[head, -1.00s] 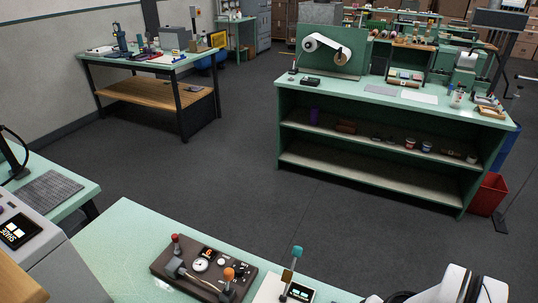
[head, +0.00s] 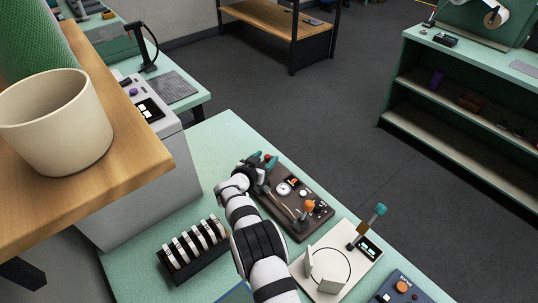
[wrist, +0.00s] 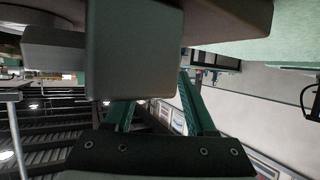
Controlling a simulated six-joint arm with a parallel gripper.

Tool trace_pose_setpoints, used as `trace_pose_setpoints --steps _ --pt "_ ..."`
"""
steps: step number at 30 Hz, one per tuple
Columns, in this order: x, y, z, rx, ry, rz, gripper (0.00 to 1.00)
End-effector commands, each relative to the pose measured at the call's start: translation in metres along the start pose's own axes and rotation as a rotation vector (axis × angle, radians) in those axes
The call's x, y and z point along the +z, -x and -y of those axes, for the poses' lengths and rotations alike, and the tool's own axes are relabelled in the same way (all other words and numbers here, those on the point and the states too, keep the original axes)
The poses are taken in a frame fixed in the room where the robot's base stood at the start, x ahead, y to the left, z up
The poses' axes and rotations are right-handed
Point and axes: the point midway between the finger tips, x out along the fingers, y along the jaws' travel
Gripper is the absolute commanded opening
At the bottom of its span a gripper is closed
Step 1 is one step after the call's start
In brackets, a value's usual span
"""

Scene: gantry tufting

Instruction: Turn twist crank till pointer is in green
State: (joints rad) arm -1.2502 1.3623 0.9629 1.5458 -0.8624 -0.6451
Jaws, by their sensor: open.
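A dark brown panel (head: 318,222) lies on the mint bench and carries a white round dial (head: 284,188), an orange knob (head: 309,206) and a red knob (head: 267,157). The dial's pointer and any green zone are too small to read. My gripper (head: 263,161) is at the panel's far left end, its teal fingers spread around the red knob; contact cannot be told. In the wrist view the fingers (wrist: 158,105) stand apart, with a large grey block (wrist: 134,50) close in front. Which part is the twist crank is not clear; my arm hides some of the panel.
A black rack (head: 190,258) of white rings is left of my arm. A grey machine (head: 150,190) and wooden shelf with a cream pot (head: 60,125) are further left.

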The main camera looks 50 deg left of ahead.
Motion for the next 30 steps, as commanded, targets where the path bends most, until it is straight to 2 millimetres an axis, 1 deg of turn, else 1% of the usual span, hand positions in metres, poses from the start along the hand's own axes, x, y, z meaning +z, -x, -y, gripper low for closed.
trace_pose_setpoints --steps 1,5,13,22,23,30 --pt "0.000 -0.005 -0.001 0.001 -0.002 0.000 0.56" --pt "0.000 -0.014 0.000 -0.001 -0.001 0.000 0.56" --pt "-0.001 -0.016 0.000 -0.001 -0.001 0.000 0.56" --pt "-0.001 -0.015 0.000 -0.001 -0.001 0.000 0.02" --pt "-0.001 -0.015 0.000 -0.001 -0.001 0.000 0.00" --pt "-0.001 -0.016 0.000 0.011 -0.007 -0.003 0.00"
